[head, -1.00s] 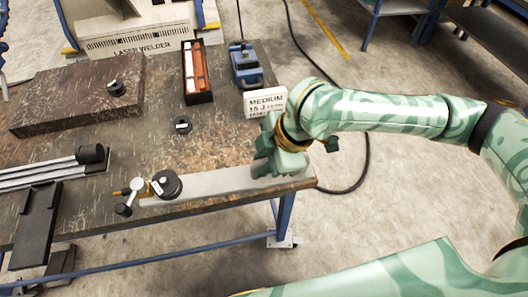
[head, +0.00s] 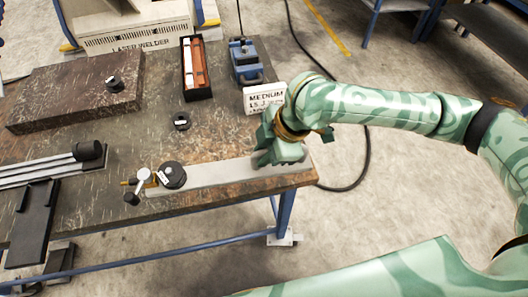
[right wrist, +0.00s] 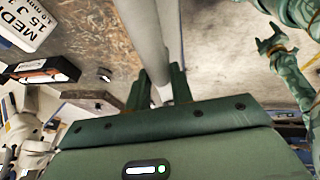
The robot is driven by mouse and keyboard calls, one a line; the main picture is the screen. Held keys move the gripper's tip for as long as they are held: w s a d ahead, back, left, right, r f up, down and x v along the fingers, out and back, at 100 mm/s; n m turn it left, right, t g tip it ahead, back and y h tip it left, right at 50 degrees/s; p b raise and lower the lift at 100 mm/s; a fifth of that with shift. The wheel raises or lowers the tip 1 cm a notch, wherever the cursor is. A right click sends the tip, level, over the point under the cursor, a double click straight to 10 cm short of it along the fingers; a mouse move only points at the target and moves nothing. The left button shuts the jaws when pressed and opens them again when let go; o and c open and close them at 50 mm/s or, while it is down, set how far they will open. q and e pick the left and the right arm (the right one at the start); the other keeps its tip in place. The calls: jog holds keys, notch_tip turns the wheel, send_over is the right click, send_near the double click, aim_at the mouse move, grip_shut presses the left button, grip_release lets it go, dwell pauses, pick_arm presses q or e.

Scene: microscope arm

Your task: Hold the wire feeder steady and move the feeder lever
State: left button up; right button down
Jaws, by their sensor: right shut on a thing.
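The wire feeder is a long light grey bar (head: 222,174) lying along the table's front edge. Its left end carries a black round knob (head: 172,175), a small brass tip and a lever with a white hub (head: 144,175) and a black ball (head: 131,198). My right gripper (head: 281,158) is shut on the bar near its right end, far from the lever. In the right wrist view the grey bar (right wrist: 146,45) passes between the two fingers (right wrist: 158,88). My left gripper (right wrist: 272,43) shows small at the top right there, apart from the bar; its jaws are unclear.
A white label sign (head: 264,98) stands just behind my right gripper. Farther back are a black tray (head: 196,68) with orange contents and a blue vise (head: 247,62).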

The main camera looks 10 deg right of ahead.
pick_arm(q)
jog(key=shift+s+f+b, duration=0.25)
jog(key=shift+f+b, duration=0.6)
jog(key=shift+s+f+b, duration=0.2)
jog(key=shift+f+b, duration=0.6)
jog(key=shift+b, duration=0.05)
jog(key=shift+s+f+b, duration=0.25)
jog(key=shift+f+b, duration=0.6)
pick_arm(e)
jog(key=w+d+f, duration=0.2)
jog(key=w+f, duration=0.6)
jog(key=w, duration=0.1)
jog(key=shift+w+f, duration=0.3)
jog(key=shift+w, duration=0.1)
pick_arm(q)
jog(key=shift+f, duration=0.1)
pick_arm(e)
jog(key=shift+d+f, duration=0.1)
jog(key=shift+f, duration=0.25)
jog(key=shift+f, duration=0.1)
pick_arm(q)
jog(key=c, duration=0.7)
